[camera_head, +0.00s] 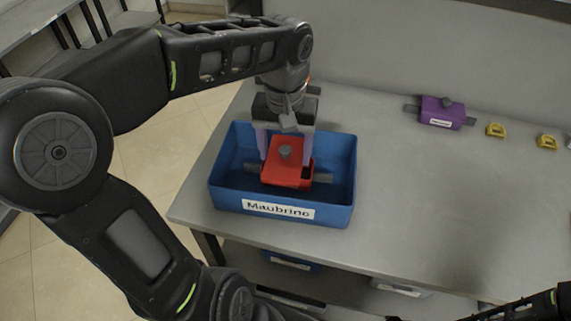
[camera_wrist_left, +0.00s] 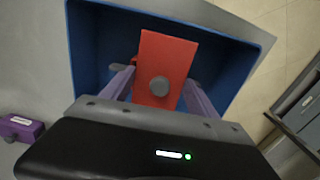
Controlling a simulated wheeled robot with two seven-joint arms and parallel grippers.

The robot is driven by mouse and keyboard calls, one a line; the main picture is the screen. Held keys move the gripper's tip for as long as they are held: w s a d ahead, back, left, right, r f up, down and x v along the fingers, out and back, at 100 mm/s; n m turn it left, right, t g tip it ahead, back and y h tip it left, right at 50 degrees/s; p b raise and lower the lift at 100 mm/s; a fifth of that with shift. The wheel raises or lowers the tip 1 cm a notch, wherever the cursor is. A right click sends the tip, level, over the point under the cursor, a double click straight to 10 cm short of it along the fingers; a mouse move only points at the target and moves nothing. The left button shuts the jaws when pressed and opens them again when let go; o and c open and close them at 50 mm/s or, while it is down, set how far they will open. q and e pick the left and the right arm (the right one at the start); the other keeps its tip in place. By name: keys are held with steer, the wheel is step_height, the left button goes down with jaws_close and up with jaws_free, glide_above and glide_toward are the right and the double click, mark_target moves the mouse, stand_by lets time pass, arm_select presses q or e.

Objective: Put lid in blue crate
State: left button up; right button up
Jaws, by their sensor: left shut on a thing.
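A red lid (camera_head: 279,172) with a grey knob is inside the outline of the blue crate (camera_head: 230,197), which carries a label reading "Maubrino". My left gripper (camera_head: 285,150) reaches down from above, with its pale purple fingers on both sides of the lid, and is shut on it. The wrist view shows the lid (camera_wrist_left: 166,60) between the fingers (camera_wrist_left: 160,95). A red body (camera_head: 308,172) with dark side handles shows under and beside the lid in the crate. I cannot tell whether the lid touches it. My right gripper is not in view.
The crate stands at the left front of the grey table (camera_head: 400,215). A purple box (camera_head: 440,112) with dark handles and two yellow items (camera_head: 496,130) are at the back right. The table right of the crate is clear. A lower shelf holds another blue crate (camera_head: 290,261).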

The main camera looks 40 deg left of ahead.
mark_target(285, 158)
arm_select(q)
steer(key=shift+f, duration=0.35)
steer(key=shift+f, duration=1.9)
steer(key=shift+f+b, duration=0.3)
steer(key=shift+f, duration=0.2)
steer(key=o, duration=1.3)
steer(key=shift+r, duration=0.1)
